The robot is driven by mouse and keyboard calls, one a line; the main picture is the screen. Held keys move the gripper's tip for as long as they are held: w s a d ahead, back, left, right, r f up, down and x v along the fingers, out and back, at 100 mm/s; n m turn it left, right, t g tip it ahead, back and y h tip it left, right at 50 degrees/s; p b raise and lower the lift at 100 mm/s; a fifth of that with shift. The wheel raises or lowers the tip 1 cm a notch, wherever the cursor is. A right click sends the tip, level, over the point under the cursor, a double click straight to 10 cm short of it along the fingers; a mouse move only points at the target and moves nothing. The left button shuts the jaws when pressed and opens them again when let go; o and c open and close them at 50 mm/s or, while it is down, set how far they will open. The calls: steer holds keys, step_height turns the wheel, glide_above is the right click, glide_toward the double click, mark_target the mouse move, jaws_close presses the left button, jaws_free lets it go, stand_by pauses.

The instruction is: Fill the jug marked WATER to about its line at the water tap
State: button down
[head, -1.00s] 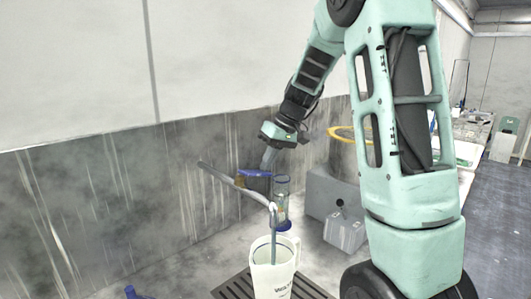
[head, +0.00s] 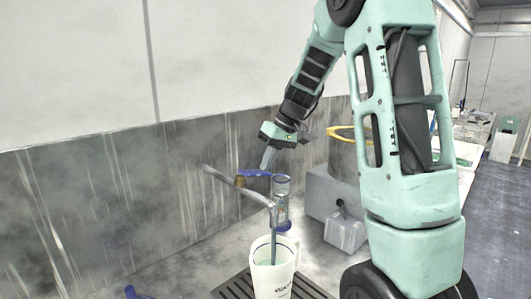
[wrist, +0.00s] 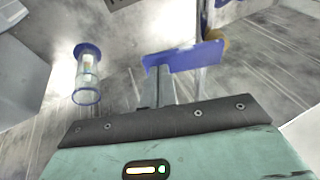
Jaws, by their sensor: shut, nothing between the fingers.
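The white jug (head: 284,284) stands upright on a dark slatted grate under the tap's spout, its lettering partly cut off by the lower edge of the head view. A blue-grey stream (head: 273,247) runs from the spout into its open top; the level inside is hard to read. The tap's grey pipe (head: 222,176) carries a blue lever (head: 257,172), also in the wrist view (wrist: 190,57). My gripper (head: 266,163) is shut and empty, its fingertips right at the lever. In the wrist view the closed fingers (wrist: 157,80) are beside the lever's end; contact is unclear.
A clear cylinder with blue ends (head: 282,190) stands close behind the tap. A grey box (head: 330,192) and a yellow ring (head: 340,134) are to the right. A blue object (head: 132,293) is at the lower left. Bare bench (head: 180,268) lies left of the grate (head: 235,288).

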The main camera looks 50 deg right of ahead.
steer(key=shift+r, duration=0.1)
stand_by(0.6)
steer(key=shift+r+p, duration=0.5)
steer(key=shift+r, duration=0.2)
